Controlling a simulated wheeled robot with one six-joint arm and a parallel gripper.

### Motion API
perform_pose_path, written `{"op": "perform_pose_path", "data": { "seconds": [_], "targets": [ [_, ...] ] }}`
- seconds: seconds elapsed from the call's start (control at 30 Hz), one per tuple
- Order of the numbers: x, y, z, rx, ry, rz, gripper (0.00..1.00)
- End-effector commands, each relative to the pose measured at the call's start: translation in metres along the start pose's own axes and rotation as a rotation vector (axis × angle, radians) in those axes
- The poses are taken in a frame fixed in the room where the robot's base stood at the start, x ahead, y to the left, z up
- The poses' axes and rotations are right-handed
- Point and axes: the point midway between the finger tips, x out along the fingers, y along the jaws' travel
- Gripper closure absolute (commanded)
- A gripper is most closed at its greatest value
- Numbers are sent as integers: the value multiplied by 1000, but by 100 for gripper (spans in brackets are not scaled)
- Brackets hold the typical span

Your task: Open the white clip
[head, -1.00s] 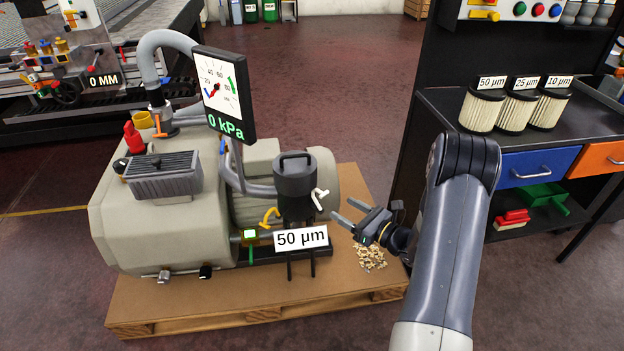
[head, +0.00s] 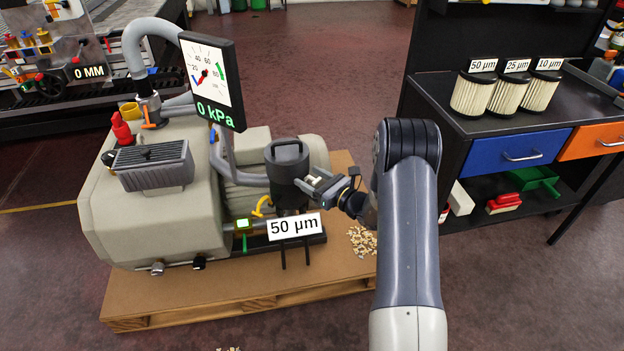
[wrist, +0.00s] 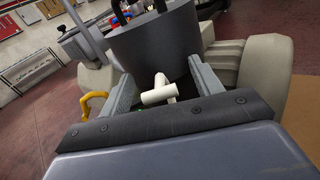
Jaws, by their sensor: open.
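The white clip (wrist: 158,94) is a T-shaped handle on the side of the dark grey filter canister (head: 288,165). In the wrist view it lies between the two open fingers of my gripper (wrist: 165,88), with a gap visible on each side. In the head view my gripper (head: 312,184) is at the canister's right side, and its fingers mostly hide the clip. The canister (wrist: 150,45) stands upright just beyond my fingertips in the wrist view. A yellow clip (head: 261,206) is on the canister's left side; it also shows in the wrist view (wrist: 92,104).
A gauge panel (head: 212,82) reading 0 kPa stands behind the canister. A "50 µm" label (head: 295,226) is in front of it. The pump (head: 150,220) sits on a wooden pallet (head: 200,300), with loose chips (head: 362,240) at right. A black workbench (head: 500,125) holds several filters.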

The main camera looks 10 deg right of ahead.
Motion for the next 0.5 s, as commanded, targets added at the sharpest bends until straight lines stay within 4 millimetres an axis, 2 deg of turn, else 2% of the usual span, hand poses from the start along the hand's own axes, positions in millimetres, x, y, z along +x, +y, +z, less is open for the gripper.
{"op": "perform_pose_path", "data": {
  "seconds": [0.13, 0.5],
  "targets": [
    [0, 0, 0, 0, 0, 0, 40],
    [0, 0, 0, 0, 0, 0, 70]
  ]
}}
